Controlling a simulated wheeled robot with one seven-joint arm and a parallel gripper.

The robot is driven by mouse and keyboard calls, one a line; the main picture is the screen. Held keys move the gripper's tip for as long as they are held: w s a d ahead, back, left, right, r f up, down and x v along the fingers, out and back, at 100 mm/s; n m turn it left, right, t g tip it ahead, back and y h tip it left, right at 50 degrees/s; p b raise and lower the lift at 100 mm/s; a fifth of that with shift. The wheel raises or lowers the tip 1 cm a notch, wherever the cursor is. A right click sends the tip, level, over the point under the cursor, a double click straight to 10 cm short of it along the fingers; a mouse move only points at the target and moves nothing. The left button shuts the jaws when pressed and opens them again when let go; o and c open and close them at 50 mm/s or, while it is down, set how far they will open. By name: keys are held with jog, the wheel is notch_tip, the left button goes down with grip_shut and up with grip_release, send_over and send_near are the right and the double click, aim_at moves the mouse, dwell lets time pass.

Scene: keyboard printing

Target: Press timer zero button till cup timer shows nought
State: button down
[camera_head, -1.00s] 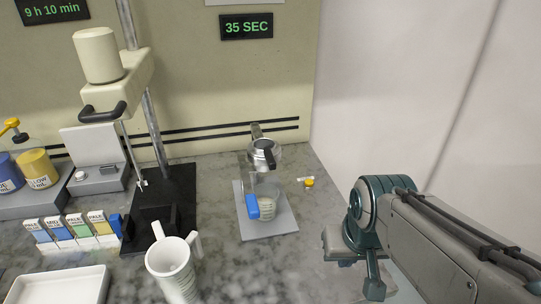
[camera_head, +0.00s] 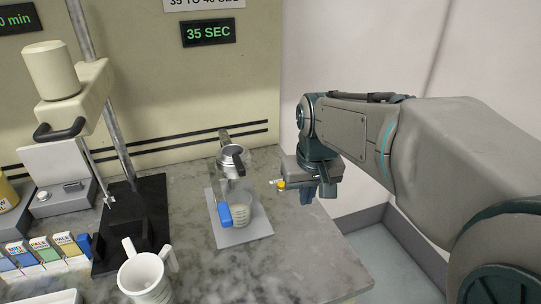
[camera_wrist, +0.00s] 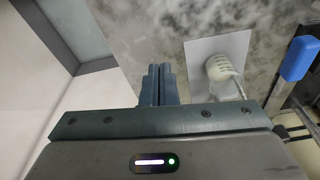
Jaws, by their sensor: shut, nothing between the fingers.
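The cup timer display (camera_head: 207,33) on the back panel reads 35 SEC in green. A small yellow button (camera_head: 281,185) with a pale tag sits on the marble counter, right of the grey plate; it looks like the timer zero button. My gripper (camera_head: 317,196) points down, shut and empty, a little right of the button in the head view and seemingly above the counter. In the wrist view my gripper's fingers (camera_wrist: 158,72) are together over the counter. The button does not show there.
A measuring cup (camera_head: 241,215) stands on the grey plate (camera_head: 232,240) under a spouted metal vessel (camera_head: 234,160); it also shows in the wrist view (camera_wrist: 220,67). A blue handle is beside it. A white two-handled mug (camera_head: 144,277) stands front left. The counter's right edge is near my gripper.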

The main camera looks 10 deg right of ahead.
jog(key=w+r+g, duration=0.1)
jog(key=w+r, duration=0.1)
jog(key=w, duration=1.2)
jog(key=n+g+p, duration=0.1)
jog(key=n, duration=0.1)
send_over(281, 185)
notch_tip(281, 185, down, 5)
jog(key=shift+w+d, duration=0.2)
jog(key=shift+w, duration=0.25)
notch_tip(281, 185, down, 14)
jog(key=shift+r+p, duration=0.1)
jog(key=shift+p, duration=0.75)
